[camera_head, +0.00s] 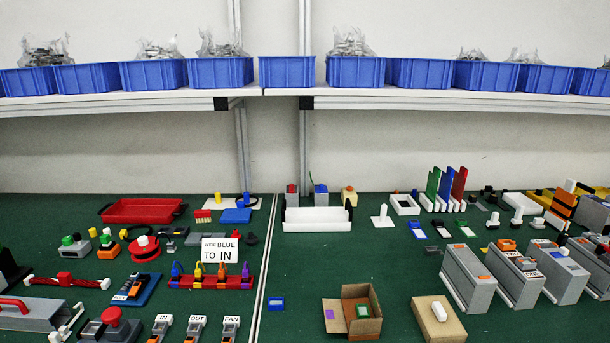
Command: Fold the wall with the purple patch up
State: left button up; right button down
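A small brown cardboard box (361,291) stands on the green table at the lower middle. Its back and right walls look upright. A purple patch (329,314) is on its left wall (335,325), which appears to lie folded outward and down on the table. A green and white piece (362,311) lies inside the box. Neither of my grippers is in view.
A brown block with a white piece (439,311) lies right of the box, and a small blue part (276,303) lies left. A white tray (317,219) stands behind. Grey modules (470,278) crowd the right. The table between box and tray is clear.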

aim_at(334, 322)
jog(key=k+j+u, duration=0.15)
jog(key=j, duration=0.2)
jog(key=k+j+u, duration=0.15)
jog(key=j, duration=0.25)
jog(key=j+u, duration=0.2)
jog(key=j, duration=0.15)
jog(key=k+j, duration=0.05)
